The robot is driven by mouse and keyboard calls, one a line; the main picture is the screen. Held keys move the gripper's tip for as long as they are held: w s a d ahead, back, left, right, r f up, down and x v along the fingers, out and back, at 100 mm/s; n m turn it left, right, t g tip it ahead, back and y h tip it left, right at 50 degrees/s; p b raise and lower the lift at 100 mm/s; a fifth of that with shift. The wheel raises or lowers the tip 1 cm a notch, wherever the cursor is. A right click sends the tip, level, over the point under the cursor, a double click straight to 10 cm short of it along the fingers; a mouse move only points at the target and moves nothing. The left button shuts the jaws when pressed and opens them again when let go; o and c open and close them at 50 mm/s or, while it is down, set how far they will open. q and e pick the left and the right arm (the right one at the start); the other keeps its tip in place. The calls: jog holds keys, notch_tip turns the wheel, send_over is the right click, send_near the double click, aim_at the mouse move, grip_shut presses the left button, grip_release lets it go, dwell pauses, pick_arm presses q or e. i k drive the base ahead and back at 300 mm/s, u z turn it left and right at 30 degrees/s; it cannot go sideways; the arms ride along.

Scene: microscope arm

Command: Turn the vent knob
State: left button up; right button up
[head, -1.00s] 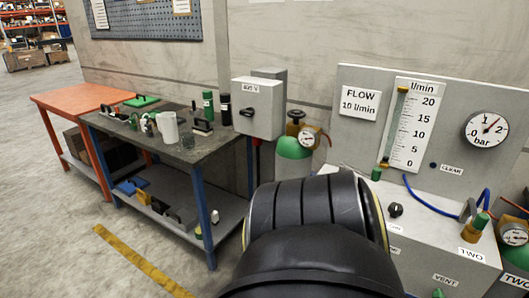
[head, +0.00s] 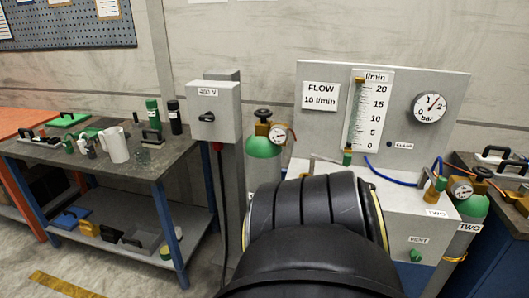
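The vent knob (head: 415,255) is a small green knob on the front of the light grey gas panel cabinet, just under the VENT label (head: 418,239). It sits at the lower right of the head view. My black arm link fills the lower middle of the view, left of the knob, and hides part of the cabinet. Neither of my grippers shows, so nothing is seen touching the knob.
The panel (head: 455,95) carries a flow tube (head: 368,110) and a bar gauge (head: 428,107). Green cylinders stand left (head: 262,146) and right (head: 474,205) of the cabinet. A grey workbench (head: 160,155) with cups and bottles stands at left. A dark bench (head: 490,245) is at right.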

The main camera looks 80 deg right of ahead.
aim_at(415, 256)
jog(key=z, duration=2.15)
